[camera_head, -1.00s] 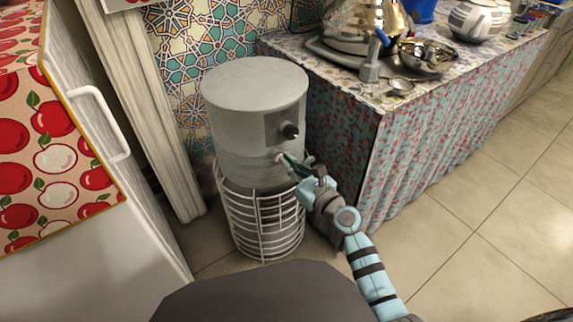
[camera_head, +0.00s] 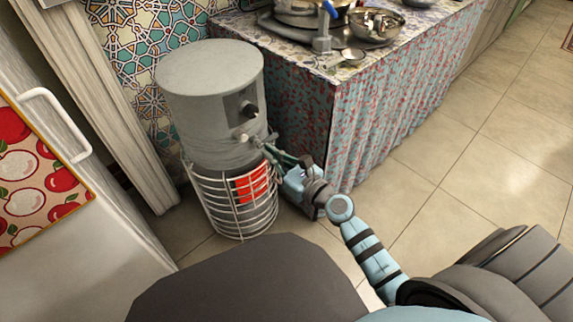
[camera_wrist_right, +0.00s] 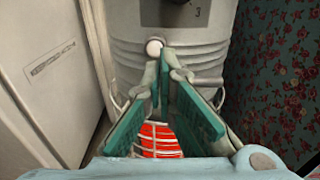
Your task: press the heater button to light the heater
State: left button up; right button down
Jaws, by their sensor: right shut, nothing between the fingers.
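The heater is a grey metal cylinder (camera_head: 205,95) standing on a round white wire cage (camera_head: 222,212). A bright red-orange glowing panel (camera_head: 252,183) shows inside the cage, and the glow also shows in the right wrist view (camera_wrist_right: 158,139). The heater button is a small pale round knob (camera_wrist_right: 154,47) low on the cylinder's front; it also shows in the head view (camera_head: 243,137). My right gripper (camera_head: 262,144) is shut and empty, its green fingertips (camera_wrist_right: 163,62) just below the button. I cannot tell whether they touch it. My left gripper is not in view.
A black knob (camera_head: 249,110) sits above the button. A cloth-covered table (camera_head: 345,110) with metal bowls stands close on the right. A white cabinet with a handle (camera_head: 55,118) stands at the left. Tiled floor at the right (camera_head: 460,150) is clear.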

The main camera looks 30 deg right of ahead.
jog(key=v, duration=0.5)
jog(key=shift+s+f, duration=0.15)
jog(key=shift+s, duration=0.1)
